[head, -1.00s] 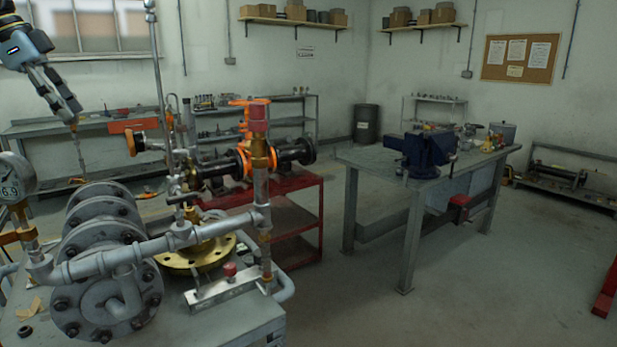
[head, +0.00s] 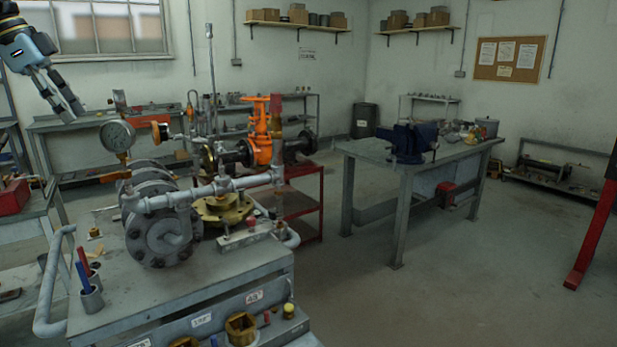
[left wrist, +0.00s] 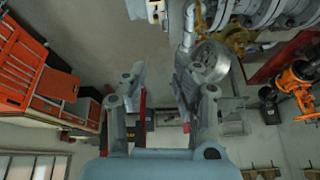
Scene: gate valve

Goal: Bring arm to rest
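My left gripper (head: 71,113) hangs at the upper left of the head view, pointing down and right. In the left wrist view its two fingers (left wrist: 159,75) stand apart with nothing between them, so it is open and empty. In the head view it is left of and above the pressure gauge (head: 117,136), with no contact visible. My right gripper is not in view.
The grey bench (head: 190,292) carries the pipework and a cup with pens (head: 92,298). A red cart (head: 302,205) stands behind it. A workbench with a blue vise (head: 412,140) is to the right. The floor between and in front is clear.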

